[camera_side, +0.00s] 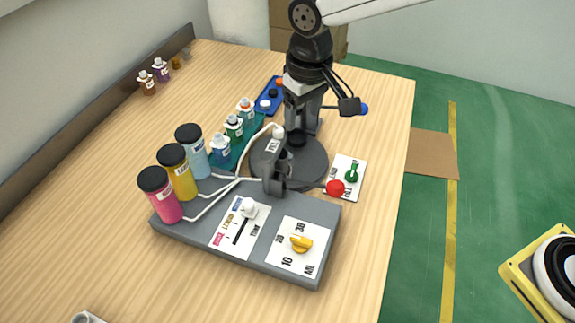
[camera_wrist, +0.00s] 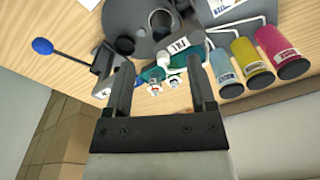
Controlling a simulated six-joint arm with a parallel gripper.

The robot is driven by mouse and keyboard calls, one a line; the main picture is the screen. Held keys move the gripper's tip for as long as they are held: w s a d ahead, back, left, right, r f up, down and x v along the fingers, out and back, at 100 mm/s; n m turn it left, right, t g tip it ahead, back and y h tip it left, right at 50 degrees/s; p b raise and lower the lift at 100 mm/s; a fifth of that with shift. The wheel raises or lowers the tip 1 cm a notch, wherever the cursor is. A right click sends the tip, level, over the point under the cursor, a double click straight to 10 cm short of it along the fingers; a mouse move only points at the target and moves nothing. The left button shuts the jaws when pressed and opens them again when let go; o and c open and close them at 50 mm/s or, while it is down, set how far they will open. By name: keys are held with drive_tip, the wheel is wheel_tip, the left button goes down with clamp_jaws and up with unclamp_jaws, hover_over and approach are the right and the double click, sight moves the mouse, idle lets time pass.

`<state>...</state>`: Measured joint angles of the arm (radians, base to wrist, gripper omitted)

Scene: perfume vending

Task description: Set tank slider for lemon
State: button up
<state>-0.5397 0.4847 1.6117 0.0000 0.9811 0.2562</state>
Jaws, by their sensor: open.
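The tank slider's white knob (camera_side: 249,209) stands at the far end of its black slot on a white label panel (camera_side: 224,240). The middle label, in yellow, appears to read lemon; the knob is beyond it. Three black-lidded tanks stand behind: pink (camera_side: 165,203), yellow (camera_side: 183,181) and light blue (camera_side: 197,162). The yellow tank also shows in the wrist view (camera_wrist: 252,62). My gripper (camera_wrist: 160,88) is open and empty, fingers apart. In the side view my gripper (camera_side: 303,118) hangs behind the round dark base, away from the slider, its fingertips hard to make out.
A yellow dial (camera_side: 301,243) sits right of the slider on the grey box (camera_side: 272,264). The FILL dispenser (camera_side: 276,165) and red-ball lever (camera_side: 335,187) stand close behind. Small bottles (camera_side: 233,127) stand on a teal tray. The table's front left is mostly clear.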

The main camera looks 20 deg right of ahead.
drive_tip(key=s+a+f+n, duration=0.1)
drive_tip(key=s+a+f, duration=0.1)
drive_tip(key=a, duration=1.1)
hover_over(248, 202)
drive_tip(key=shift+g, duration=0.3)
wheel_tip(248, 202, down, 6)
drive_tip(key=shift+f, duration=0.75)
drive_tip(key=shift+f, duration=0.1)
drive_tip(key=shift+f, duration=3.75)
clamp_jaws()
